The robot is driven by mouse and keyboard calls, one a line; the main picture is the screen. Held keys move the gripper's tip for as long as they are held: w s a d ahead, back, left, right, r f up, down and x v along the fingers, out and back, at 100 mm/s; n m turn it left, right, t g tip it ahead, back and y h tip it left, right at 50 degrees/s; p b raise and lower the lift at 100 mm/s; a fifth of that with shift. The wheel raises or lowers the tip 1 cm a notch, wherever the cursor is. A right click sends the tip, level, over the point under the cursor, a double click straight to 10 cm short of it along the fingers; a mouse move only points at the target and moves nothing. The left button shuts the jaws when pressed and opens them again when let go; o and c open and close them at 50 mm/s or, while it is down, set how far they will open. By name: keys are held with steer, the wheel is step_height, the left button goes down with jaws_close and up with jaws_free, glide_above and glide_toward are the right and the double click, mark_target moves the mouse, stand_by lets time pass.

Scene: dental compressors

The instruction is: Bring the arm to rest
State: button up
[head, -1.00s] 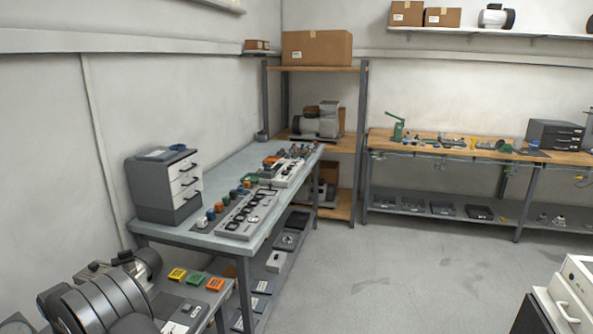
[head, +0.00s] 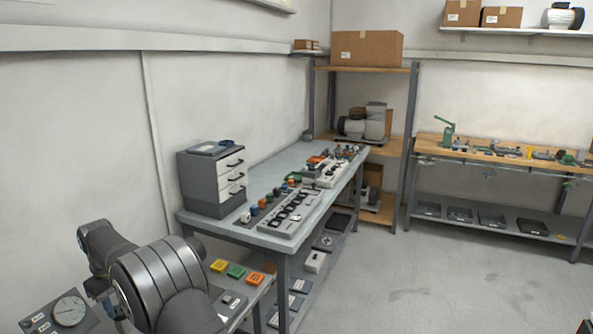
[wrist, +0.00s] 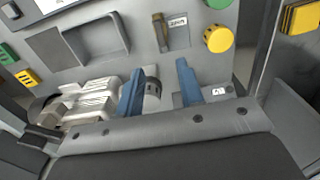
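My arm (head: 160,278) shows at the lower left of the head view, bent above a low bench with a gauge. My gripper's end is not visible there. In the wrist view my gripper (wrist: 156,80) has its two blue fingers apart. A dark ringed cylinder (wrist: 152,88) shows between the fingers in the picture, close to the left one. I cannot tell whether they touch, but the fingers are not closed on it. Beyond the fingertips is a grey panel (wrist: 205,50) with a recessed pocket, a brass-coloured lever and a yellow round knob (wrist: 217,39).
A pressure gauge (head: 69,311) stands left of my arm. Yellow, green and orange blocks (head: 236,271) lie to its right. A grey workbench (head: 262,178) carries a drawer unit (head: 212,180) and parts. The floor (head: 450,285) to the right is open. White ribbed parts (wrist: 95,100) lie left of the fingers.

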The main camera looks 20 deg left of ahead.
step_height(320, 180, down, 14)
steer(key=shift+r, duration=0.1)
steer(key=shift+r+m, duration=0.2)
steer(key=shift+m, duration=0.7)
steer(key=m, duration=0.4)
steer(key=shift+m, duration=2.2)
steer(key=shift+r, duration=0.1)
